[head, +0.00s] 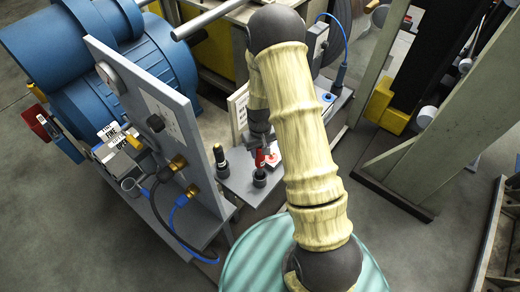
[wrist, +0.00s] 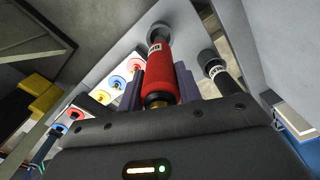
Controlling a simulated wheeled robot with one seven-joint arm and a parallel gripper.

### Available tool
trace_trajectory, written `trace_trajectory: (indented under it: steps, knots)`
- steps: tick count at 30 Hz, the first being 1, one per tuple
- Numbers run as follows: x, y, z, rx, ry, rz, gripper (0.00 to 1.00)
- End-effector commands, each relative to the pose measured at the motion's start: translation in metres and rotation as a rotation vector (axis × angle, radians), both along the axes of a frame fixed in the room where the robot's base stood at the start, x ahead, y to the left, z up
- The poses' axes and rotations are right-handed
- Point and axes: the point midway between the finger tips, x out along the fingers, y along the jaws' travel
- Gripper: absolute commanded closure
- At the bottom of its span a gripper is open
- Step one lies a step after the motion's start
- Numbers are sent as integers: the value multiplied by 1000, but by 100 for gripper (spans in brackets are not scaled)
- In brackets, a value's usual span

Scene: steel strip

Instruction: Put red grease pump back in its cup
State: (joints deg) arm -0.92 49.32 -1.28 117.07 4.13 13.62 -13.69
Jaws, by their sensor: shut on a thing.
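The red grease pump (head: 259,157) is upright at the dark cup (head: 259,178) on the steel strip. In the wrist view the red pump (wrist: 160,68) has a white label, and its far end meets the mouth of the grey cup (wrist: 157,33). I cannot tell how deep it sits in the cup. My gripper (wrist: 160,88) is shut on the red pump, with one finger on each side of its body. In the head view my gripper (head: 260,142) is at the pump's top, partly hidden by my arm.
A black pump (head: 219,156) stands in a neighbouring cup to the left; it also shows in the wrist view (wrist: 222,75). A grey panel (head: 150,120) with hoses and a blue motor (head: 110,80) stand at the left. Coloured round markings (wrist: 119,82) lie beside the red pump.

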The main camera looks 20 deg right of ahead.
Motion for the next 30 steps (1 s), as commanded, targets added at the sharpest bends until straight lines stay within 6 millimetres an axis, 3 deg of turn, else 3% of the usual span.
trace_trajectory:
  steps: [30]
  knots:
    - [-1,1,-8,0,-1,0,100]
